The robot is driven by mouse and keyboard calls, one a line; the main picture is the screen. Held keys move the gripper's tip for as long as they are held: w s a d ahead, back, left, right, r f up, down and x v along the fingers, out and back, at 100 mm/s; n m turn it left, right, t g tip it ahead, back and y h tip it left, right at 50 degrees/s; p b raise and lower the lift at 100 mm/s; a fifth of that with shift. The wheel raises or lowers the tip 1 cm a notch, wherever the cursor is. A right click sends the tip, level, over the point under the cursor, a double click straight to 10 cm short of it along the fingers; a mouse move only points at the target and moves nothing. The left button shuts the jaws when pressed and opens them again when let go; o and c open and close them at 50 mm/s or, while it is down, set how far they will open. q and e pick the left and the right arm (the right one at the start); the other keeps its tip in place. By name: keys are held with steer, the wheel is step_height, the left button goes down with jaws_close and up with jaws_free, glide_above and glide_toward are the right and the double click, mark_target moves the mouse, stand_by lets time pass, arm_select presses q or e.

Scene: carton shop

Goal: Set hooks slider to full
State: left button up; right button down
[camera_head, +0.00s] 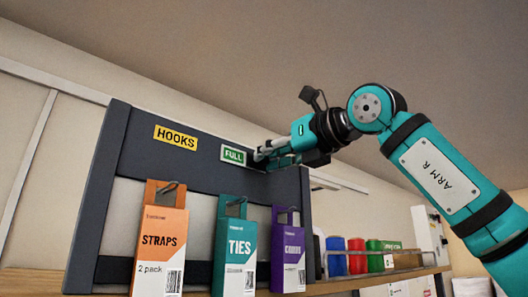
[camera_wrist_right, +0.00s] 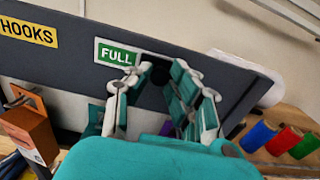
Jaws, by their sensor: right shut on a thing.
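The hooks rack has a dark header board (camera_head: 200,165) with a yellow HOOKS label (camera_head: 176,137). To the right of that label, a green FULL sign (camera_head: 233,155) in a white frame shows on the board; it also shows in the wrist view (camera_wrist_right: 116,54). My right gripper (camera_head: 263,156) is at the board just right of the FULL sign. Its fingers are shut on the slider, which is mostly hidden between them; only a dark part shows there in the wrist view. My left gripper is not in view.
Below the board hang an orange STRAPS carton (camera_head: 160,238), a teal TIES carton (camera_head: 234,247) and a purple carton (camera_head: 288,251). Red, green and blue rolls (camera_head: 357,255) stand on the wooden shelf (camera_head: 385,277) to the right. The space above the board is clear.

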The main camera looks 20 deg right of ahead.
steer(key=c, duration=1.6)
jaws_free()
steer(key=shift+d+r, duration=0.1)
steer(key=o, duration=0.4)
steer(key=shift+w+d, duration=0.1)
steer(key=shift+d, duration=0.15)
steer(key=shift+s+a, duration=0.1)
steer(key=shift+s, duration=0.55)
steer(key=v, duration=1)
steer(key=shift+s+d, duration=0.3)
steer(key=shift+d, duration=0.1)
